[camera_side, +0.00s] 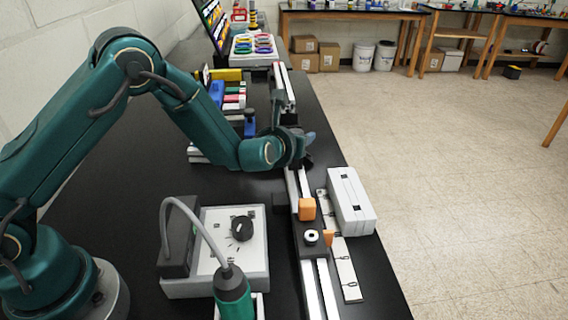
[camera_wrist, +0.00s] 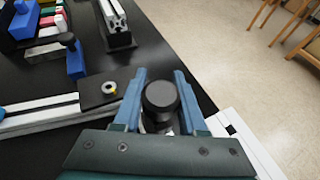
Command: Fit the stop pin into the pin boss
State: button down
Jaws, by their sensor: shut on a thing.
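My gripper (camera_wrist: 160,90) is shut on the stop pin (camera_wrist: 160,96), whose round black head shows between the two blue fingers in the wrist view. The pin's lower part is mostly hidden. In the side view my gripper (camera_side: 303,150) is over the long rail, and the pin cannot be made out clearly. A black plate with a pale ringed hole (camera_wrist: 109,88) lies left of the fingers in the wrist view, apart from the pin. A black block with a pale ring (camera_side: 311,237) sits nearer on the rail in the side view. I cannot tell which ring is the pin boss.
The rail (camera_side: 292,185) runs along the black table. An orange block (camera_side: 307,209), a white box (camera_side: 350,200) and a marked white strip (camera_side: 345,268) are near it. A grey control box (camera_side: 240,255) and a green-handled tool (camera_side: 232,293) stand left. Blue clamps (camera_wrist: 76,62) are behind.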

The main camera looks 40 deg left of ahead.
jog(key=shift+f, duration=0.3)
jog(key=shift+c, duration=1.9)
grip_release()
